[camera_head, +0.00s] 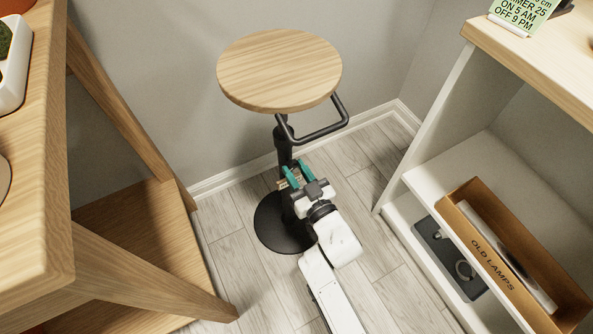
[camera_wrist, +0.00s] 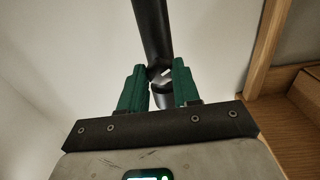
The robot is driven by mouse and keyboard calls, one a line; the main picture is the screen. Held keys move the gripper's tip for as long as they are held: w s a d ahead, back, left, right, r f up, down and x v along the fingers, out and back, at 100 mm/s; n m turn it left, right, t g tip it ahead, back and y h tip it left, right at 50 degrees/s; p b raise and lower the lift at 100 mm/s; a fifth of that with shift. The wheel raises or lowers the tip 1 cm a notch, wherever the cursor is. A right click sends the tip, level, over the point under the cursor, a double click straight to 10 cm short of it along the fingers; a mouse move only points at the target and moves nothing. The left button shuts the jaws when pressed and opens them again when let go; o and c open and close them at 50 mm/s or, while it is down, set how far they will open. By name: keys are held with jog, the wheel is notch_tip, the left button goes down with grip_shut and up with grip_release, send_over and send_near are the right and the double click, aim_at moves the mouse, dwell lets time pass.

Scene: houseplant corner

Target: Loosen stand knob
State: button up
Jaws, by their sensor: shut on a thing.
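The stand has a round wooden top (camera_head: 279,70) on a black column (camera_head: 284,150) with a round black base (camera_head: 272,222). A bent black handle (camera_head: 322,130) sticks out under the top. My gripper (camera_head: 296,170) is at the column, below the handle, with its teal fingers pointing at it. In the wrist view, my gripper (camera_wrist: 160,78) is shut on a small dark part with a pale mark, the stand knob (camera_wrist: 160,74), in front of the column (camera_wrist: 152,32). The fingers and the gripper body hide most of the knob.
A wooden plant shelf (camera_head: 45,180) stands close on the left, its slanted leg reaching the floor. Walls close off the back. Floor between is clear.

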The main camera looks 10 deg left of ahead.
jog(key=shift+c, duration=0.6)
